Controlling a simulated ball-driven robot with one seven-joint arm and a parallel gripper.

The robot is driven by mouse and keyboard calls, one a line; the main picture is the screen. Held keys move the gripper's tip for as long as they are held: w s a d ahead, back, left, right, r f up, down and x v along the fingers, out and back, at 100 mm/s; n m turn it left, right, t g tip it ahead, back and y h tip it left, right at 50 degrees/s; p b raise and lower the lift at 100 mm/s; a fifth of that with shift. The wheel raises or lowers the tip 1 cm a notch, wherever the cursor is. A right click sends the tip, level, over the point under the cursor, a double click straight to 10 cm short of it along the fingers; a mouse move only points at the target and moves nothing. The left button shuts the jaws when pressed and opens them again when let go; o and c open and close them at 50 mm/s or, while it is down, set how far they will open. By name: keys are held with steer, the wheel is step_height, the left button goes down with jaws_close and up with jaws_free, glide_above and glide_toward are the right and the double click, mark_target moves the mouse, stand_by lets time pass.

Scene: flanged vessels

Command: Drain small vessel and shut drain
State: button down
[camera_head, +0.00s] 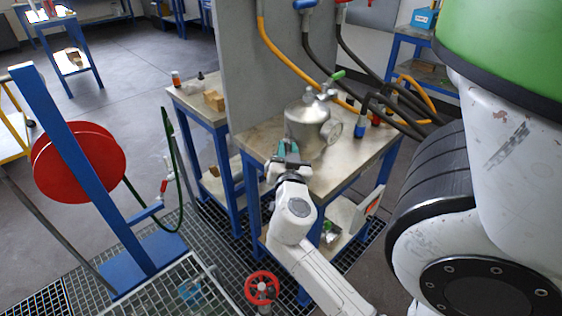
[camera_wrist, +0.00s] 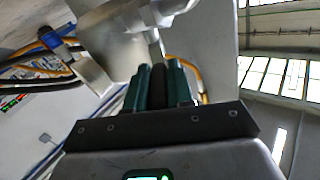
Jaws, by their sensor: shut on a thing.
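My gripper (camera_head: 290,152) is at the vessel's near left side, low down. In the wrist view, my green fingers (camera_wrist: 158,85) are shut on a dark narrow piece (camera_wrist: 158,72), seemingly a drain handle. Steel parts of the vessel (camera_wrist: 105,45) are close above the fingers. The drain outlet and whether the drain is open are hidden.
The workbench (camera_head: 345,165) has a blue frame and a grey panel (camera_head: 262,60) behind it. Yellow and black hoses (camera_head: 325,60) hang at its right. A red hose reel (camera_head: 78,162) and a red handwheel (camera_head: 262,287) stand nearby.

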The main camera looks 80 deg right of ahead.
steer(key=shift+s+d+n+t+y+p, duration=0.35)
steer(key=shift+s+n+t+y+p, duration=0.3)
steer(key=shift+n+t+y+p, duration=0.8)
steer(key=shift+s+d+n+t+y+p, duration=0.4)
steer(key=shift+s+n+t+y+p, duration=0.3)
steer(key=shift+n+t+p, duration=1.25)
steer(key=shift+s+d+n+t+y+p, duration=0.35)
steer(key=shift+s+n+t+y+p, duration=0.65)
steer(key=shift+t, duration=1.3)
steer(key=shift+w+y, duration=0.25)
steer(key=shift+w, duration=0.2)
steer(key=c, duration=1)
jaws_free()
steer(key=b+v, duration=0.1)
steer(key=v, duration=0.9)
steer(key=shift+s+a, duration=0.25)
steer(key=shift+s, duration=0.05)
